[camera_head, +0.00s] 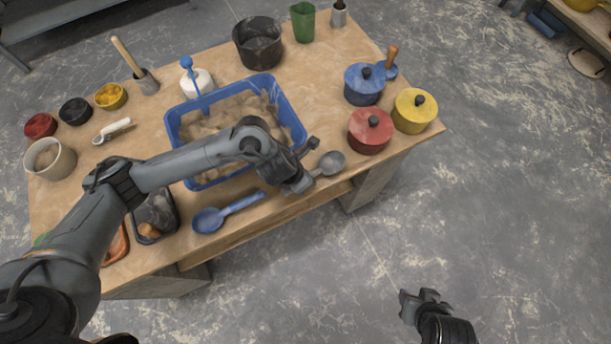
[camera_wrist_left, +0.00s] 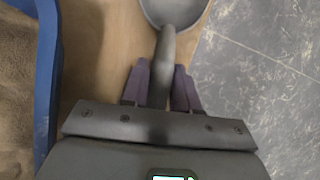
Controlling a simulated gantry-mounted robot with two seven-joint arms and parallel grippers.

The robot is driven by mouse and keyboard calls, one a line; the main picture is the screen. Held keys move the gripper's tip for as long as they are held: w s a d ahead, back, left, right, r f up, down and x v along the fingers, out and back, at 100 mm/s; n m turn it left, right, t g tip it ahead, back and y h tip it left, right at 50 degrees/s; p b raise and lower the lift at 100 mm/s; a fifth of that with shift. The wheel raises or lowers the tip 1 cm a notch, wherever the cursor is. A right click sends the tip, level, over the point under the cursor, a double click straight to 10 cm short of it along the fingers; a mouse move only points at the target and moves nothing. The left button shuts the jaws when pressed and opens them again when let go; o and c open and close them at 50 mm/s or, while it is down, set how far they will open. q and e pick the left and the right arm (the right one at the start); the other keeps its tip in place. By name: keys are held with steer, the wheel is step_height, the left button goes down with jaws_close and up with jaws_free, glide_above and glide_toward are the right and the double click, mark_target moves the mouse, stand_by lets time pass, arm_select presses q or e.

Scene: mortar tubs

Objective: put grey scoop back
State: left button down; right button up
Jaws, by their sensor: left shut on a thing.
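The grey scoop (camera_head: 332,162) is near the front edge of the wooden table, to the right of the blue tub. My left gripper (camera_head: 309,181) is shut on its handle. In the left wrist view the scoop's handle (camera_wrist_left: 166,55) runs between the two fingers (camera_wrist_left: 160,85), and its round bowl (camera_wrist_left: 174,10) points away from the gripper. I cannot tell whether the scoop touches the table. My right gripper (camera_head: 422,296) is over the floor, in front of the table, away from everything; its fingers are too small to judge.
The blue tub (camera_head: 172,122) of sand-coloured material sits behind the left gripper. A blue scoop (camera_head: 210,219) lies at the front edge. Red (camera_head: 368,135), yellow (camera_head: 412,115) and blue (camera_head: 362,88) lidded pots stand to the right. A white-handled scoop (camera_head: 113,130) lies at left.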

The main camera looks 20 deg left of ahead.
arm_select(q)
steer(key=c, duration=0.8)
jaws_free()
